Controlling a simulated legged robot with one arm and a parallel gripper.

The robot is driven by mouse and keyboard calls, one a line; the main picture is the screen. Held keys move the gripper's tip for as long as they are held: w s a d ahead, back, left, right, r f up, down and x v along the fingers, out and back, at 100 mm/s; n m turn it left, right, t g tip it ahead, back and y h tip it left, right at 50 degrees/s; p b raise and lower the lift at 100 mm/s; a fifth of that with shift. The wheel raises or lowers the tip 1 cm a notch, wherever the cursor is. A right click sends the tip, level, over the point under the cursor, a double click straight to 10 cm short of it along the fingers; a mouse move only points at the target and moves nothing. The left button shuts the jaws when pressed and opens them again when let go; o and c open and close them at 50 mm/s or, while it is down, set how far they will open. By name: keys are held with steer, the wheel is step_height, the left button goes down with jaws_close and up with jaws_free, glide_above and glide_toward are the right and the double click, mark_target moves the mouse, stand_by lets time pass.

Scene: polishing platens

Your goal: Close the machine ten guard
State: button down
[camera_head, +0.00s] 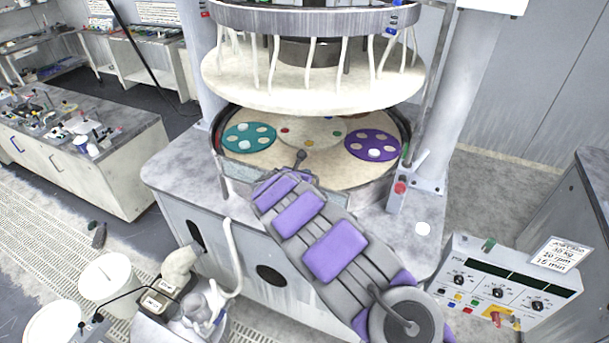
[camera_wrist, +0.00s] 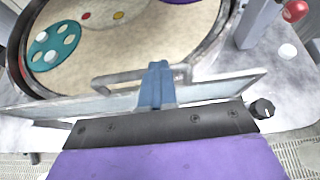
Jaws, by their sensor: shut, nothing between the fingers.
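The polishing machine (camera_head: 182,185) stands ahead with its round platen (camera_head: 268,165) exposed under a raised white upper plate (camera_head: 310,87). A long clear panel with a pale frame, which looks like the guard (camera_wrist: 222,88), lies along the front of the platen in the wrist view. Its grey bar handle (camera_wrist: 118,78) shows beside my gripper. In the head view my gripper (camera_head: 301,155) is at the platen's front rim, and my arm hides part of the front.
Teal (camera_head: 249,138) and purple (camera_head: 372,145) carrier discs lie on the platen. A red button (camera_head: 400,188) is on a post at the right. A control console (camera_head: 505,285) stands front right, white buckets (camera_head: 107,278) front left. A workbench (camera_head: 120,150) is at the left.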

steer(key=shift+s, duration=0.1)
steer(key=s+a+r, duration=0.3)
steer(key=s+r, duration=0.6)
steer(key=s+d+r+m+g+h+b, duration=0.1)
steer(key=s+d+m+g+h+b, duration=0.25)
steer(key=d, duration=0.55)
steer(key=s+d+r+m+b, duration=0.1)
steer(key=s+d+m+b, duration=0.25)
steer(key=d+m, duration=0.4)
steer(key=s+d+f+m+g+b, duration=0.35)
steer(key=s+d+m+b, duration=0.2)
steer(key=s+d, duration=0.55)
steer(key=s+d+f+m+g+y+b, duration=0.1)
steer(key=s+d+f+m+g+b, duration=0.1)
steer(key=s+f+m, duration=0.3)
steer(key=s+d+m+g+y+b, duration=0.1)
steer(key=s+d+m+b, duration=0.1)
steer(key=s, duration=0.5)
steer(key=s+a+f+m+g+y+b, duration=0.1)
steer(key=s+a+f+m+y+b, duration=0.1)
steer(key=s, duration=0.8)
steer(key=s+a+f+m+g+y+b, duration=0.2)
steer(key=s+a+f+m+b, duration=0.3)
steer(key=s+f, duration=0.4)
steer(key=shift+s+a+m+y, duration=0.75)
steer(key=shift+s+a+y, duration=0.1)
steer(key=shift+a, duration=0.25)
